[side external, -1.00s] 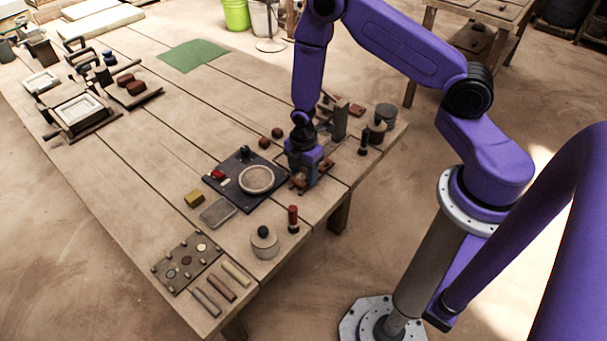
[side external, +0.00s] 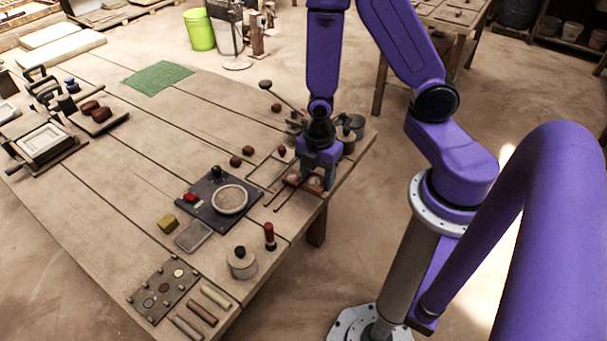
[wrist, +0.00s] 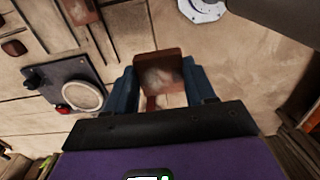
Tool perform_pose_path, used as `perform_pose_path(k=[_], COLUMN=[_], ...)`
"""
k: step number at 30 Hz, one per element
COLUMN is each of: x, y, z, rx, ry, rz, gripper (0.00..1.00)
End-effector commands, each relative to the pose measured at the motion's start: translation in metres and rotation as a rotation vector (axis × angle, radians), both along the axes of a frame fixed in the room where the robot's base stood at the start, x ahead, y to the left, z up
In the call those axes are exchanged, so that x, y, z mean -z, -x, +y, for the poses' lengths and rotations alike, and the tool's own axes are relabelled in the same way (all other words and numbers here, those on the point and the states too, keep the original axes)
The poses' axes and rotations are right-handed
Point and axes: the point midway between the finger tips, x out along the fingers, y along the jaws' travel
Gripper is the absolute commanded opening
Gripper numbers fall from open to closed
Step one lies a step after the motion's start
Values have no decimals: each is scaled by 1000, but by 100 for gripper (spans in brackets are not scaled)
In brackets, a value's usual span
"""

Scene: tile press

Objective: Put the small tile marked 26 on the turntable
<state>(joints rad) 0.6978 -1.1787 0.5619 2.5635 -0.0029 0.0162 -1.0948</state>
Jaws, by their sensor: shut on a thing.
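My gripper (side external: 318,180) is at the right edge of the table, beside the wire rack. In the wrist view my gripper (wrist: 162,88) has its blue fingers shut on a small reddish-brown tile (wrist: 158,68). A pale smudge shows on its face, but I cannot read a number. The turntable (side external: 230,199) is a round pale disc on a dark board, left of my gripper and apart from it. It also shows at the left in the wrist view (wrist: 82,96). Nothing lies on the disc.
The wire rack (side external: 268,180) lies between gripper and turntable, with another brown tile (wrist: 80,10) on it. A red-handled stamp (side external: 269,236), a lidded pot (side external: 242,262) and a yellow sponge (side external: 168,222) surround the turntable board. Pots (side external: 352,125) stand behind my gripper.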

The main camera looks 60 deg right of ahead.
Motion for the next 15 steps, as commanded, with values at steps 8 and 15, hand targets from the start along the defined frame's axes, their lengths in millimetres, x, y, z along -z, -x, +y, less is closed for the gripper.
perform_pose_path(k=[8,15], x=[-6,-7], y=[12,16], z=[0,0], rx=[0,0], ry=[0,0], rz=[0,0], gripper=[18,18])
